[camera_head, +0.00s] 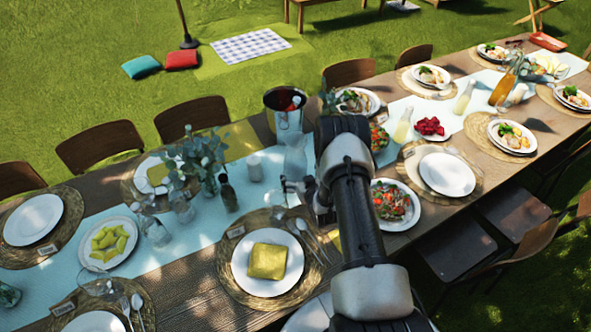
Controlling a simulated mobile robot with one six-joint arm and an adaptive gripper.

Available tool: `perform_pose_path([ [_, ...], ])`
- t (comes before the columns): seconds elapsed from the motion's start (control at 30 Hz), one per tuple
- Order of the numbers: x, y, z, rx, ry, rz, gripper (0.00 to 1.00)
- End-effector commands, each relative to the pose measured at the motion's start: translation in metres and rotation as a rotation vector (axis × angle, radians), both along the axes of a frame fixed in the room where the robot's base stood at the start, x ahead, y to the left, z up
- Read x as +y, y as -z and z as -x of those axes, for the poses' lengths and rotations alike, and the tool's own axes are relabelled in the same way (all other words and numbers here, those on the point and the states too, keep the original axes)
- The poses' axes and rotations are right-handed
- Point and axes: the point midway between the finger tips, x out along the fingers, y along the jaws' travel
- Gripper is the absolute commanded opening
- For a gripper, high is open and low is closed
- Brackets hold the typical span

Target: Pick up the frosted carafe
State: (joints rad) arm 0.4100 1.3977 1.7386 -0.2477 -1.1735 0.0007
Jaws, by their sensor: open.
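A pale, translucent carafe (295,157) stands upright on the light blue runner, just left of my arm and in front of the metal bucket; it looks like the frosted carafe. My gripper (294,186) is open at the near side of the carafe's lower part. My arm and the gripper's dark fingers hide some of this area. I cannot tell whether the fingers touch the carafe or reach around it.
A metal bucket (286,112) stands close behind. A white candle or cup (255,168), a dark bottle (228,194) and a leafy vase (205,165) are to the left. A plate with a yellow napkin (267,262) lies in front. A salad plate (393,204) is right of my arm.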

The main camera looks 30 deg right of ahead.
Motion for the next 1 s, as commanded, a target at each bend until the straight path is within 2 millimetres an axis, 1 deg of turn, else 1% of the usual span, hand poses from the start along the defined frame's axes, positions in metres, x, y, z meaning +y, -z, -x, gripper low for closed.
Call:
perform_pose_path([
  [0.03, -0.001, 0.0, -0.004, -0.003, 0.0, 0.0, 0.97],
  [0.17, -0.001, 0.004, -0.011, -0.001, 0.0, 0.0, 0.97],
  [0.4, -0.007, 0.019, -0.045, -0.002, 0.0, 0.0, 0.97],
  [0.53, -0.009, 0.023, -0.057, -0.001, 0.0, 0.0, 0.97],
  [0.8, -0.009, 0.023, -0.059, 0.001, 0.0, 0.0, 0.97],
  [1.0, -0.01, 0.023, -0.059, 0.001, 0.0, 0.0, 0.83],
])
